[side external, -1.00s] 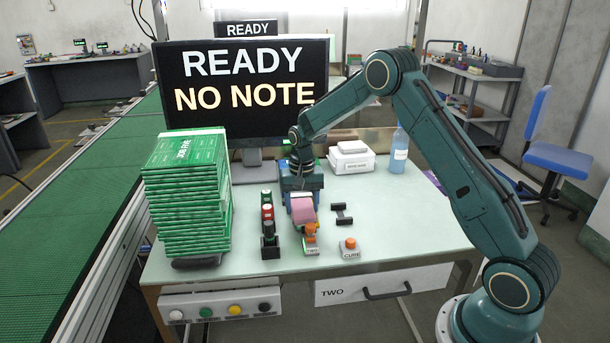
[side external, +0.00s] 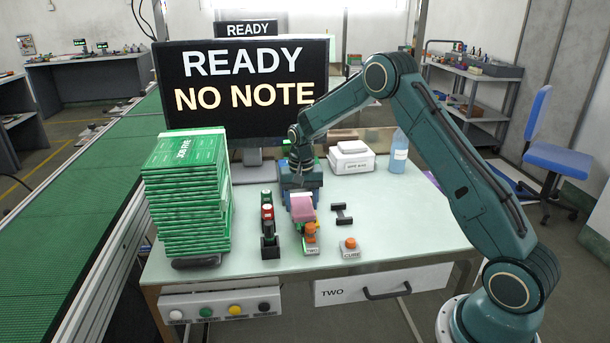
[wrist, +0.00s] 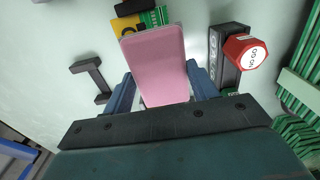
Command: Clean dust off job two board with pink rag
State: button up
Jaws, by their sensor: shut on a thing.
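My gripper (wrist: 160,72) is shut on the pink rag (wrist: 154,50), which stands out between its two blue fingers in the wrist view. In the side view my gripper (side external: 302,197) points down over the table's middle, with the rag (side external: 303,208) below it. A small green board (wrist: 153,18) shows partly past the rag's far end, beside a yellow part. In the side view, an orange-topped piece with a label reading TWO (side external: 311,250) stands just in front of the rag. Most of the board is hidden by the rag and gripper. Dust cannot be made out.
A row of dark holders with green, red and black tops (side external: 268,225) stands close left. A tall stack of green boards (side external: 187,195) is further left. A black bracket (side external: 342,214) and the CURE button (side external: 350,248) lie right. A white box (side external: 351,162) and blue bottle (side external: 398,152) stand behind.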

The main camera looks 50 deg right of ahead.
jog(key=shift+w+d+f, duration=0.1)
jog(key=shift+w+d, duration=0.4)
jog(key=shift+d, duration=0.05)
jog(key=shift+s+a, duration=0.2)
dwell(0.4)
jog(key=shift+s+a, duration=0.25)
jog(key=shift+r, duration=0.2)
dwell(0.3)
